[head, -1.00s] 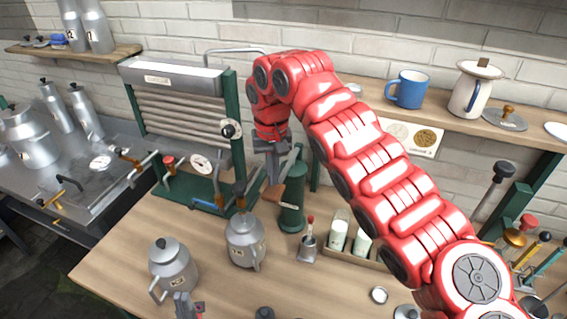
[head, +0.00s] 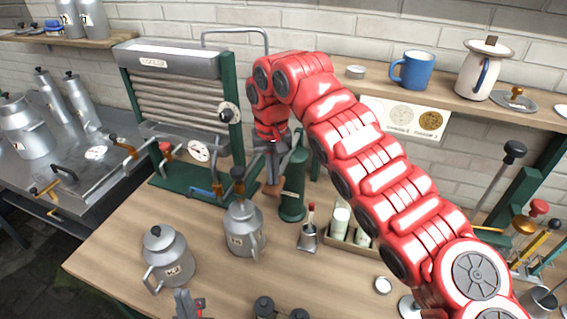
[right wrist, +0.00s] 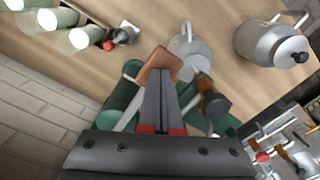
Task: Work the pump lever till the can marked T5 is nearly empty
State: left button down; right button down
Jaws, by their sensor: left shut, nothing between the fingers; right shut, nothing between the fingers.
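The green pump (head: 292,190) stands on the bench beside the cooler. Its lever has a flat brown wooden handle (right wrist: 160,62) on a pale rod. My right gripper (head: 272,178) is shut and empty; in the right wrist view its fingertips (right wrist: 160,82) overlap the handle's near edge, and I cannot tell if they touch. My left gripper (head: 188,300) is shut and empty at the bottom edge, near the front can (head: 170,262). Another lidded can (head: 241,232) stands below the cooler's outlet. Both labels are too small to read, so I cannot tell which is T5.
The ribbed cooler (head: 180,105) with green posts and a dial stands behind. The wall shelf holds a blue mug (head: 413,70). The front bench middle is mostly clear.

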notch_tip(320, 180, down, 7)
jog(key=b, duration=0.5)
notch_tip(320, 180, up, 12)
jog(key=p, duration=1)
jog(key=shift+f, duration=0.2)
notch_tip(320, 180, up, 5)
jog(key=p, duration=0.4)
jog(key=shift+p, duration=0.35)
jog(key=shift+f, duration=0.1)
